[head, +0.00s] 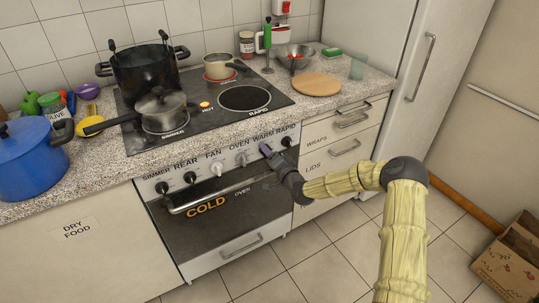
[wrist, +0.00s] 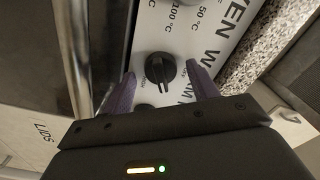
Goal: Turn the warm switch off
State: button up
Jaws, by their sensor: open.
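The warm switch is a round black knob (wrist: 158,68) on the pale control panel, beside the printed word WARM in the wrist view. A light pointer line shows on its face. My gripper (wrist: 161,74) is open, with one purple finger on each side of the knob. I cannot tell whether the fingers touch it. In the head view my gripper (head: 266,150) is at the panel below the WARM label and hides the knob. The stove (head: 225,215) has a row of knobs along its front.
A black simmer knob (head: 162,187) and a rapid knob (head: 287,141) are on the same panel. The oven handle (head: 222,193) runs just below. A pan (head: 160,103) and a large pot (head: 145,72) stand on the hob.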

jog(key=shift+a, duration=0.1)
jog(key=c, duration=1)
jog(key=shift+n, duration=0.4)
jog(key=shift+n+b, duration=3.8)
jog(key=shift+n, duration=1.8)
